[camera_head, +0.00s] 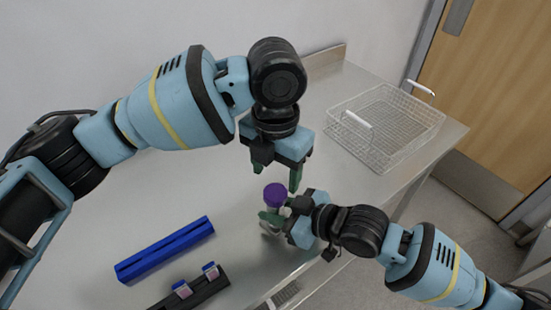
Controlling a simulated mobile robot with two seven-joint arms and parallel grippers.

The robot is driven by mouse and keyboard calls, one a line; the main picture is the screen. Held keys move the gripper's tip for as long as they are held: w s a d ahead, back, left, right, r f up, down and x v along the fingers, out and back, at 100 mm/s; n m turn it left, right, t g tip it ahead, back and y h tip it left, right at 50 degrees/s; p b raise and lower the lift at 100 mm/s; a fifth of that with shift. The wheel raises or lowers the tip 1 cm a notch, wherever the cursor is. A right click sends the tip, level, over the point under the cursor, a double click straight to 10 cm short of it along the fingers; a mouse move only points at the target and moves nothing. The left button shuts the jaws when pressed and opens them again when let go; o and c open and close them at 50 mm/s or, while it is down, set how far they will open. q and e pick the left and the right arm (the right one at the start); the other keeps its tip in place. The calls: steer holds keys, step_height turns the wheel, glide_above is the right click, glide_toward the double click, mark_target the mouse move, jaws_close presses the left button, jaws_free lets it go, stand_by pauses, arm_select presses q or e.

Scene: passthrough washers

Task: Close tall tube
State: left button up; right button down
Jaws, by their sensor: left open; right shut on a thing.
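A tall tube with a purple cap (275,194) stands roughly upright at the middle right of the steel table. My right gripper (272,218) is shut on the tube just below the cap, reaching in from the right. The tube's body is mostly hidden by the green fingers. My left gripper (277,172) is open just above the cap, with its green fingers pointing down. It looks apart from the cap, but the exact gap is hard to judge.
A blue rack (165,250) and a black rack (195,291) holding purple-and-white pieces lie at the front left. A wire basket (390,125) stands at the back right. The steel table (120,205) is bare between them. Its right edge is close to my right gripper.

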arm_select(q)
steer(key=n, duration=0.6)
steer(key=shift+r+n, duration=0.15)
steer(key=shift+n, duration=0.15)
steer(key=n, duration=0.6)
steer(key=shift+r, duration=0.2)
steer(key=n, duration=0.6)
steer(key=shift+r, duration=0.15)
steer(key=n, duration=0.6)
steer(key=shift+r+n, duration=0.15)
steer(key=shift+n, duration=0.15)
steer(key=n, duration=0.6)
steer(key=shift+r, duration=0.15)
steer(key=n, duration=0.6)
steer(key=shift+r, duration=0.2)
steer(key=n, duration=0.6)
steer(key=shift+r+n, duration=0.15)
steer(key=shift+n, duration=0.15)
steer(key=n, duration=0.6)
steer(key=shift+r, duration=0.15)
